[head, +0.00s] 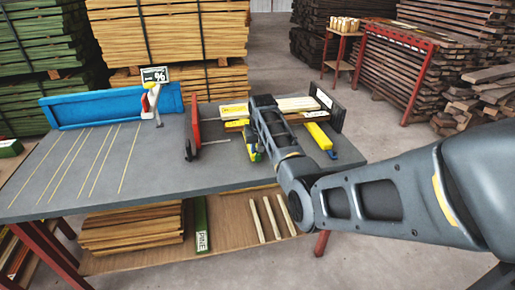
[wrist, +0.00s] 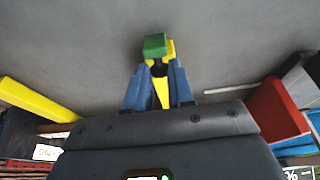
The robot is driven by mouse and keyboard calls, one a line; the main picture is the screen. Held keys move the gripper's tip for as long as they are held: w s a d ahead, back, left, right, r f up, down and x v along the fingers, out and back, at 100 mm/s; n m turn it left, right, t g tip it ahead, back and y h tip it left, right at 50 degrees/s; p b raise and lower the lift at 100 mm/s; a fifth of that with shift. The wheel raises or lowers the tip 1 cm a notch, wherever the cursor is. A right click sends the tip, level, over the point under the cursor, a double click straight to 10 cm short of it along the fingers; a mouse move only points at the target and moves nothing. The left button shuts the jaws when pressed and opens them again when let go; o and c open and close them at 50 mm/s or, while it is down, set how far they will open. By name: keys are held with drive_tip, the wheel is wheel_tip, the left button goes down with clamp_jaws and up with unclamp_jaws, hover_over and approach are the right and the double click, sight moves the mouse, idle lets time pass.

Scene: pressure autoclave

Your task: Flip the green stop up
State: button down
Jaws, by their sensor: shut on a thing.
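The green stop shows in the wrist view as a green block (wrist: 155,45) with a yellow part beside and below it. In the head view it is a small green and yellow piece (head: 251,150) on the grey bench, partly hidden by my gripper. My gripper (wrist: 158,68), with blue fingers, is shut on the stop, the fingertips closed around it just below the green end. In the head view my gripper (head: 257,156) reaches down to the bench top from the right. Whether the stop is raised or lying flat is hard to tell.
A yellow bar (head: 319,136) lies to the right of my gripper. A red upright plate (head: 195,124) stands to the left. Pale boards (head: 283,106) lie behind, by a dark plate (head: 328,107). A blue fence (head: 110,104) stands at back left. The left bench top is bare with yellow lines.

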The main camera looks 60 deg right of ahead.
drive_tip(key=shift+w+d+f+g+y+b, duration=0.25)
drive_tip(key=shift+w+d+g+y+b, duration=0.35)
drive_tip(key=shift+b, duration=0.35)
drive_tip(key=b, duration=0.1)
drive_tip(key=y+b, duration=0.1)
drive_tip(key=b, duration=0.1)
drive_tip(key=shift+w+d+f+g, duration=0.15)
drive_tip(key=shift+d+f+g, duration=0.1)
drive_tip(key=shift+g, duration=0.15)
drive_tip(key=shift+w+d+g+y+b, duration=0.25)
drive_tip(key=shift+y+b, duration=0.35)
drive_tip(key=shift+b, duration=0.65)
drive_tip(key=shift+s+a, duration=0.1)
drive_tip(key=shift+s, duration=0.05)
drive_tip(key=shift+r, duration=0.2)
drive_tip(key=c, duration=1)
unclamp_jaws()
wheel_tip(320, 180, up, 8)
drive_tip(key=shift+f, duration=0.15)
